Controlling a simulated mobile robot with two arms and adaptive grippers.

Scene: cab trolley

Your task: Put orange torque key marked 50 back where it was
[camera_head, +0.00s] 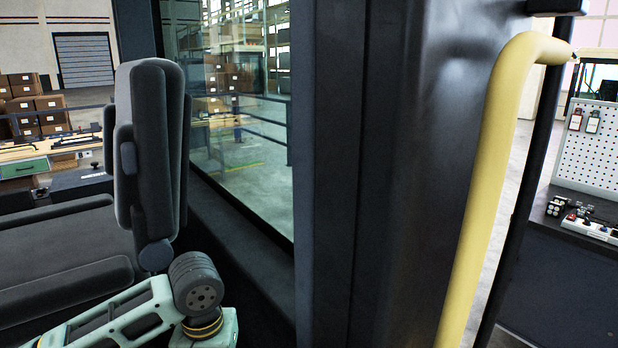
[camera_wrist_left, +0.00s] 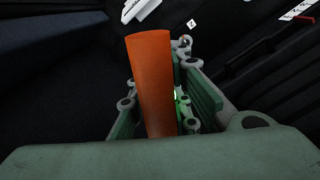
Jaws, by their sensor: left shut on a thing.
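In the left wrist view, an orange key-like bar (camera_wrist_left: 155,85) stands up between the green fingers of my left gripper (camera_wrist_left: 168,105). The gripper is shut on it. No marking such as 50 can be read on the side that shows. In the head view a pale green arm of mine (camera_head: 130,318) comes in at the lower left, but its gripper and the orange key are out of that picture. My right gripper is not in either view. The place the key came from cannot be made out.
A dark cab pillar (camera_head: 375,180) and yellow grab rail (camera_head: 487,190) stand at the middle and right. A dark seat (camera_head: 150,150) is at left. Beyond the rail, a white pegboard (camera_head: 595,150) stands over a dark bench (camera_head: 590,265).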

